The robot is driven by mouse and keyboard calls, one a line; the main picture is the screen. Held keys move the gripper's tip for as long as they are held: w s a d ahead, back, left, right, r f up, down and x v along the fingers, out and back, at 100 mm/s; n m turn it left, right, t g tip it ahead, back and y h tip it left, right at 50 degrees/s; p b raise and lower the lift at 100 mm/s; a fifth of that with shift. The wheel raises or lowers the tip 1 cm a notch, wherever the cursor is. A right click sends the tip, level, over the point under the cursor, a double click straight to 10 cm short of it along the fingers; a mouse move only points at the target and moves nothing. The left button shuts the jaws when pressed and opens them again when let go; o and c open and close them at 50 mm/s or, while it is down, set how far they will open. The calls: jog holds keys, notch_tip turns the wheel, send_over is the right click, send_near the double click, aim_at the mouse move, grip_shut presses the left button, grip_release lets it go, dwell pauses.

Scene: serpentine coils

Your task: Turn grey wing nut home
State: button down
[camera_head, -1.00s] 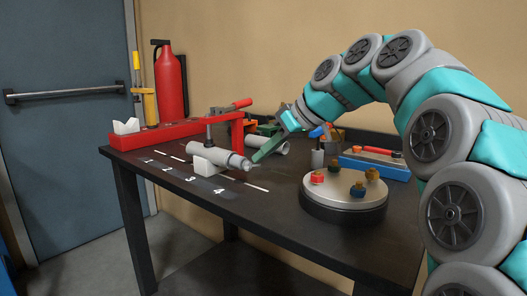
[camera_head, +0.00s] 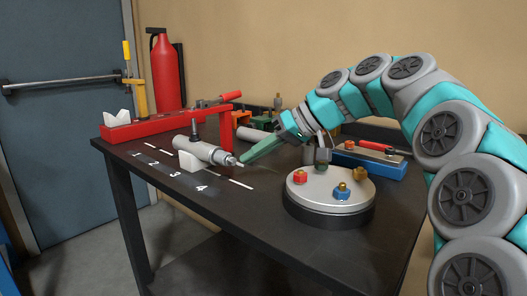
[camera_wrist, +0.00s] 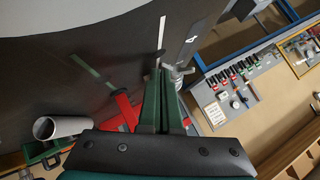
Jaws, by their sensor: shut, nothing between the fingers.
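A grey cylinder (camera_head: 205,149) lies on a white block on the dark bench, its narrow stepped end pointing right. The small grey piece at that end (camera_head: 236,161), which looks like the wing nut, is too small to make out its wings. My gripper (camera_head: 243,159) reaches in from the right with long green fingers, its tips right beside that end. In the wrist view the fingers are shut together (camera_wrist: 161,76), with nothing seen between them. The grey end piece (camera_wrist: 179,73) shows just past the tips on their right. I cannot tell whether they touch.
A round turntable (camera_head: 330,207) with red, blue and brass knobs stands right of the gripper. A red frame (camera_head: 165,127) runs along the bench's back left. A blue tray (camera_head: 378,165) sits behind the turntable. Bare bench lies in front of the cylinder.

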jog(key=shift+w+f+b, duration=0.1)
jog(key=shift+f+b, duration=0.45)
jog(key=shift+f, duration=0.3)
jog(key=shift+f+b, duration=0.25)
jog(key=shift+b, duration=0.35)
